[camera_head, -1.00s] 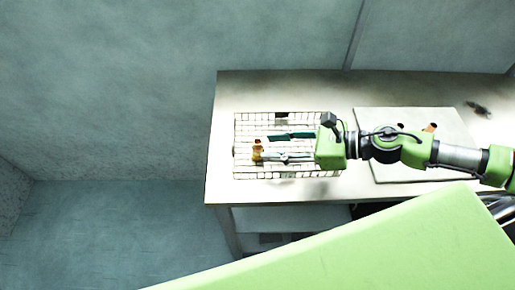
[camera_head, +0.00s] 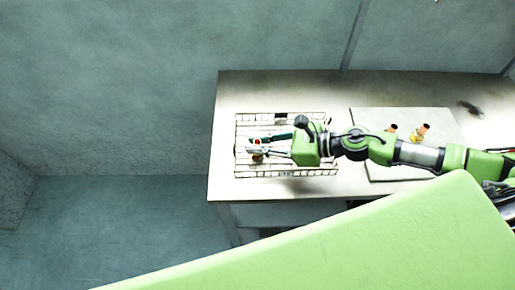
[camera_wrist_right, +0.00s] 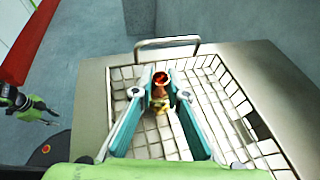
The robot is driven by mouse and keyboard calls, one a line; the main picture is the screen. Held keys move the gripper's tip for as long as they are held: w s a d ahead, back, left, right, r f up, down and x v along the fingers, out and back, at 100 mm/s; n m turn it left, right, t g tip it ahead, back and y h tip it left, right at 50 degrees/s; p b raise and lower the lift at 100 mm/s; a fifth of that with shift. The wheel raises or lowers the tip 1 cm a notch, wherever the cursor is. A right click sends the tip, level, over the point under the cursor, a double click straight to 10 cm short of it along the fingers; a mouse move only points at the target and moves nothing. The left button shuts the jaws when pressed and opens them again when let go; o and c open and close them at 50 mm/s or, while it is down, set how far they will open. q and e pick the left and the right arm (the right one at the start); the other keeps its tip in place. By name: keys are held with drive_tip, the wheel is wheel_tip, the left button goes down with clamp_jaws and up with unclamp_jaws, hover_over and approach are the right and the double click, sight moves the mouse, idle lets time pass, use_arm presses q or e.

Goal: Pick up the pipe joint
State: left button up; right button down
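The pipe joint (camera_wrist_right: 160,104) is a small brass-coloured fitting with a reddish ring-shaped opening at its top. It stands in a wire mesh basket (camera_head: 237,170) on the table. In the head view the joint (camera_head: 257,156) is partly hidden by my right gripper (camera_head: 250,146). In the right wrist view the two teal fingers of that gripper (camera_wrist_right: 165,87) are on either side of the joint's upper part. They are parted, and a narrow gap shows at the right finger. My left gripper (camera_wrist_right: 50,117) shows small at the left of the wrist view, its fingers apart and empty.
A pale board (camera_head: 440,150) lies to the right of the basket, with more small orange-topped fittings (camera_head: 417,134) on it. The basket has a raised wire handle (camera_wrist_right: 168,42). A dark small object (camera_head: 470,108) lies at the table's back right.

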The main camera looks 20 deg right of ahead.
drive_tip(key=shift+r, duration=0.15)
drive_tip(key=shift+r+p, duration=0.6)
drive_tip(key=r+p, duration=0.1)
drive_tip(key=s+r+p, duration=0.1)
drive_tip(key=r, duration=0.1)
drive_tip(key=shift+s+d+r+p, duration=0.15)
drive_tip(key=shift+d+r+p, duration=0.05)
drive_tip(key=shift+r+p, duration=0.1)
drive_tip(key=s+d+r+p, duration=0.3)
drive_tip(key=s+r+p, duration=0.5)
drive_tip(key=s, duration=0.4)
drive_tip(key=shift+s+d, duration=0.1)
drive_tip(key=shift+d, duration=0.05)
